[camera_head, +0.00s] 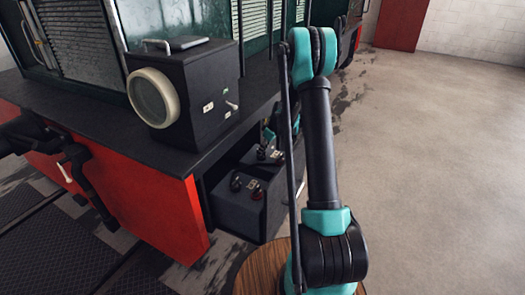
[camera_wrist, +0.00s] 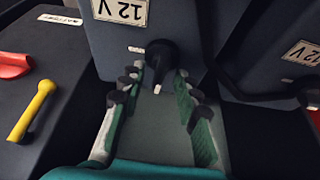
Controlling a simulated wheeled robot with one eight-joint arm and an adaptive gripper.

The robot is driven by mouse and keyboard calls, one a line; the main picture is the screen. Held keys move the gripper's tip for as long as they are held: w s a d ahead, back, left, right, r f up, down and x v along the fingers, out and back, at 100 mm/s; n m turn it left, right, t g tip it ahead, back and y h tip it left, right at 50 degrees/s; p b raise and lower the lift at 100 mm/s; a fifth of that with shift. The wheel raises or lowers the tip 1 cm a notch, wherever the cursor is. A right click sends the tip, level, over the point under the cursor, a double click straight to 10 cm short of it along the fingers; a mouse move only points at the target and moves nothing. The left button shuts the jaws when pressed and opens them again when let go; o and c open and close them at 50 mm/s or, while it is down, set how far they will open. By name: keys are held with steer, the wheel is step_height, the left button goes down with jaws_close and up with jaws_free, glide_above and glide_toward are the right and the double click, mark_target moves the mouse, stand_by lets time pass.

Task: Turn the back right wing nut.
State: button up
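My gripper (camera_wrist: 160,76) is open in the wrist view, its two green-padded fingers spread. A black terminal fitting (camera_wrist: 160,55) with a small pale tip stands on the dark battery box (camera_wrist: 122,47) labelled 12 V, between and just beyond the fingertips. Nothing is visibly held. I cannot tell whether this fitting carries the back right wing nut; no wing shape is clear. In the head view the dark battery boxes (camera_head: 238,208) sit in an open bay under the tram's deck, with small black and red fittings on top. My gripper there is mostly hidden behind my arm and the boxes.
A second 12 V box (camera_wrist: 250,72) with a black fitting (camera_wrist: 306,92) stands at right in the wrist view. At left, a dark box carries a yellow handle (camera_wrist: 32,110) and a red one (camera_wrist: 12,66). The black deck edge (camera_head: 90,133) overhangs the bay. Open floor (camera_head: 440,180) lies right.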

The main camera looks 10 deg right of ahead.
steer(key=shift+a+f, duration=0.1)
steer(key=shift+f, duration=0.05)
jaws_close()
